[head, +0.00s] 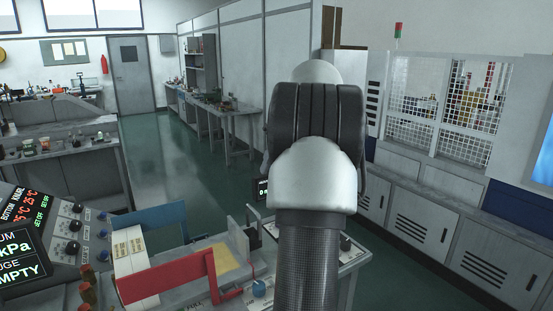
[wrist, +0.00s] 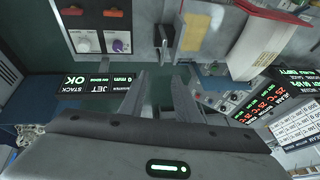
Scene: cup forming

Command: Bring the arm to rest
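My arm stands raised in the middle of the head view, with its white and black joint in front of the camera. The gripper itself is hidden behind it there. In the wrist view my gripper (wrist: 158,83) shows two grey fingers set apart with a gap between them. Nothing is held between the fingers. They point toward the machine's front, where a dark handle (wrist: 166,40) lies beyond the tips. I cannot tell how far the tips are from it.
In the head view a control panel (head: 40,232) is at the lower left, beside a red handle frame (head: 170,278) and a blue plate (head: 150,218). A caged machine (head: 440,105) over grey cabinets (head: 415,215) stands right. Green floor (head: 165,150) is clear at mid-left.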

